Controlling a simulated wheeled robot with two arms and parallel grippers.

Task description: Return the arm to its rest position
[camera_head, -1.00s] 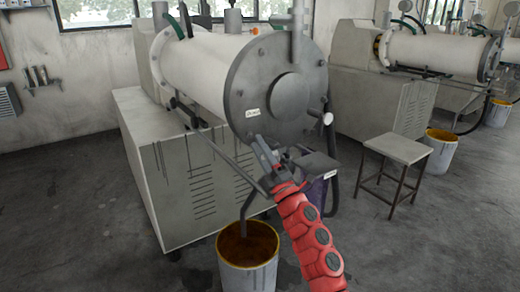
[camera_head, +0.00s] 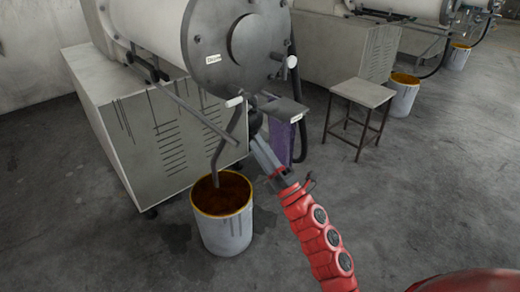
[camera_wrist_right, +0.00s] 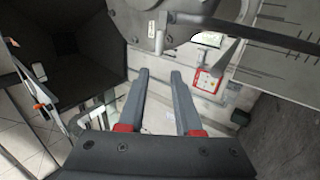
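My right arm (camera_head: 318,232) is red and comes in from the bottom of the head view. It is stretched forward and up toward the mill's front end. My right gripper (camera_head: 260,148) is in front of the area below the round end plate (camera_head: 250,45), beside the outlet spout as seen. In the right wrist view the gripper (camera_wrist_right: 160,74) has its two grey fingers apart with nothing between them. I cannot tell its exact distance from the mill. My left gripper is not in view.
A bucket (camera_head: 228,235) with brown contents stands under the bent spout (camera_head: 228,140). A stool (camera_head: 362,92) stands to the right, with another bucket (camera_head: 402,98) behind it. A small grey shelf (camera_head: 285,107) juts out near the gripper.

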